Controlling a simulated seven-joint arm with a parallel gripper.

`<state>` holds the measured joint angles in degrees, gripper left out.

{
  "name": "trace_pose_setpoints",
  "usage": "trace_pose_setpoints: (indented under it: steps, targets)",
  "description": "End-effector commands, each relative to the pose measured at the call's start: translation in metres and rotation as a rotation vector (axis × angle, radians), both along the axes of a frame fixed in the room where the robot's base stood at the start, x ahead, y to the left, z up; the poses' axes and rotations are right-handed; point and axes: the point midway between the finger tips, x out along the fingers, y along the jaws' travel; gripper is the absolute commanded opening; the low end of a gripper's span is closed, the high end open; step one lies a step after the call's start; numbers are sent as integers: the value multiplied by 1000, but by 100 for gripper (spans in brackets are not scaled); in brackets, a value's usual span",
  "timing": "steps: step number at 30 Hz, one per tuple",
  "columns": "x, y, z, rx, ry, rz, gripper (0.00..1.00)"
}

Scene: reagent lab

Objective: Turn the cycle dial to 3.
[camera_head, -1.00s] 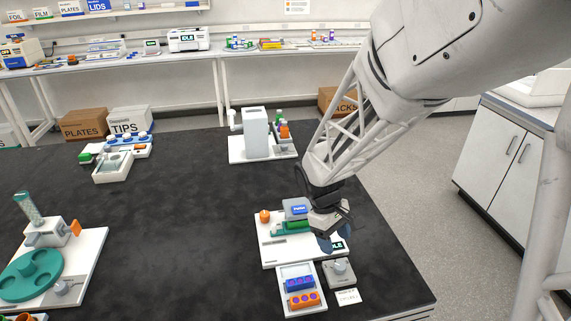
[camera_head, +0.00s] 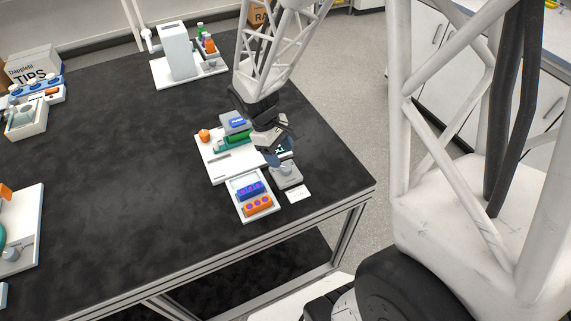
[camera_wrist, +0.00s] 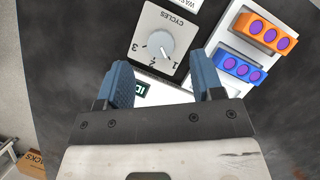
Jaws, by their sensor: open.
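The cycle dial (camera_wrist: 160,45) is a round light-grey knob on a grey box (camera_head: 287,175) marked CYCLES, with 1, 2 and 3 around it. In the wrist view its pointer appears to face the 1. My gripper (camera_wrist: 163,76) is open, with its two blue fingers apart and nothing between them. The dial lies ahead of the fingertips, roughly centred between them, and I see no contact. In the head view my gripper (camera_head: 280,152) hangs over the near right edge of the white machine board, just behind the dial box.
A white tray (camera_head: 239,206) with a blue block (camera_head: 250,190) and an orange block (camera_head: 258,205) is left of the dial box. A white label card (camera_head: 298,194) lies at its front right. The machine board (camera_head: 211,165) carries a green part and a small screen. The table's left middle is clear.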

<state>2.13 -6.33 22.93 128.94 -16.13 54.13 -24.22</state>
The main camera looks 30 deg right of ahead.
Motion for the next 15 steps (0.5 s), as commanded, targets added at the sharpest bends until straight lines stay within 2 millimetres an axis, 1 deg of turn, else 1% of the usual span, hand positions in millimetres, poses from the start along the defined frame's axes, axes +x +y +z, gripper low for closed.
trace_pose_setpoints:
  steps: [3, 9, 15]
  targets:
    - [-5, -3, -14, 0, 3, -1, 61]
    - [-11, -8, -34, 0, 0, -1, 61]
    - [-15, -10, -44, 0, 0, -1, 61]
